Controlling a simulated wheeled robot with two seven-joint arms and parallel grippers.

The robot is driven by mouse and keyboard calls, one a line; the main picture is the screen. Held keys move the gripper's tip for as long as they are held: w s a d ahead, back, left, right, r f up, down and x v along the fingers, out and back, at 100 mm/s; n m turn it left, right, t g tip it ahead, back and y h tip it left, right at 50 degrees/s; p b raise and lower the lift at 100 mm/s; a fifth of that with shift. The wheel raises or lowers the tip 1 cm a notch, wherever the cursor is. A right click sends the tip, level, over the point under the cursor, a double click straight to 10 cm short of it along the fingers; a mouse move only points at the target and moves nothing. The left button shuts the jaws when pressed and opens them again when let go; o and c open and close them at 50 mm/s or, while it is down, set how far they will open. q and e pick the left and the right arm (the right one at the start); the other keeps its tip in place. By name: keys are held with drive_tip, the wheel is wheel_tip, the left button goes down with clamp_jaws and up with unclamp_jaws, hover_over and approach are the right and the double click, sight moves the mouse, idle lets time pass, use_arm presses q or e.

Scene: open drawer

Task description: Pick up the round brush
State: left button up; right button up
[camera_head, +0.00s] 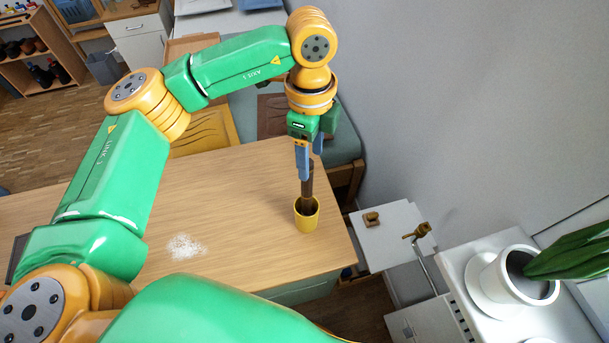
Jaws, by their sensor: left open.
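A long brown handle (307,188) stands nearly upright in a small yellow cup (306,218) near the right end of the wooden table. It could be the round brush; its lower end is hidden inside the cup. My left gripper (309,172) points down from above the cup. Its blue fingers are open, at the upper part of the handle, and I cannot tell whether they touch it. My right gripper is not in view.
A white powdery patch (185,246) lies on the wooden table (230,190). Right of the table, a small brown object (372,218) sits on a white cabinet top (395,240). A potted plant in a white pot (515,275) stands at the lower right, by the grey wall.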

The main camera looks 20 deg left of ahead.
sight(307, 197)
use_arm(q)
drive_tip(key=shift+w+a+r, duration=0.1)
drive_tip(key=shift+a, duration=0.25)
wheel_tip(307, 197, down, 7)
drive_tip(key=p, duration=0.3)
drive_tip(key=shift+s, duration=0.25)
drive_tip(key=shift+r, duration=0.15)
clamp_jaws()
